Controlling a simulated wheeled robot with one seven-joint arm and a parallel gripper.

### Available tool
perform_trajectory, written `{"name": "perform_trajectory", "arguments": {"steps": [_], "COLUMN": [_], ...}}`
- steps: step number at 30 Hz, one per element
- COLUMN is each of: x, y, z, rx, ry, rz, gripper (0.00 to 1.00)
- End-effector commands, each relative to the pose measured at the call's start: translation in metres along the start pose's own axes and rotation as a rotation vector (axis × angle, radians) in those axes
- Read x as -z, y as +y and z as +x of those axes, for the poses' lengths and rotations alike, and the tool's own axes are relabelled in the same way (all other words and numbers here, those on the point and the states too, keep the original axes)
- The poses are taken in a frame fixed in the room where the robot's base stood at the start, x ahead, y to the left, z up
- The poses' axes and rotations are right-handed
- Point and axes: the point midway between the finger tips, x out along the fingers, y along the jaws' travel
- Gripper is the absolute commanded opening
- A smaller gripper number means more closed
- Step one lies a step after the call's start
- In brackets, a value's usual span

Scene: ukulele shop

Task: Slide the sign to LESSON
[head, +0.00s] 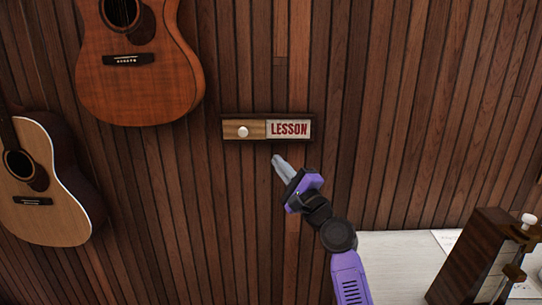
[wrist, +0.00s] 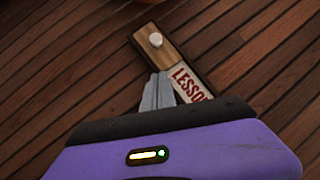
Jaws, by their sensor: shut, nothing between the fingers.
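The sign (head: 267,128) is a dark-framed bar fixed on the wood-slat wall. Its wooden slider (head: 254,132) covers the left part and has a round white knob (head: 243,132). The word LESSON (head: 290,129) shows in red on a pale panel at the right. My gripper (head: 276,159) is shut and empty, its tips just below the sign in the head view. In the wrist view the shut fingers (wrist: 160,78) point at the sign (wrist: 170,62), with the knob (wrist: 156,39) beyond the tips. The fingers hide a little of the sign's lower edge there.
Two guitars hang on the wall: a reddish one (head: 140,70) at upper left and a pale-topped one (head: 45,190) at left. A pale tabletop (head: 395,265) with a dark wooden stand (head: 470,260) is at lower right. The wall right of the sign is clear.

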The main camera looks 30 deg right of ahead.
Motion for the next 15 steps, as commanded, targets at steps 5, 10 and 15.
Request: {"name": "perform_trajectory", "arguments": {"steps": [5,10,15], "x": [0.001,0.0,0.001], "y": [0.001,-0.001,-0.001], "z": [-0.021,-0.027,-0.027], "rx": [0.0,0.001,0.001], "ry": [0.0,0.0,0.0], "rz": [-0.001,-0.001,-0.001], "gripper": [0.0,0.0,0.0]}}
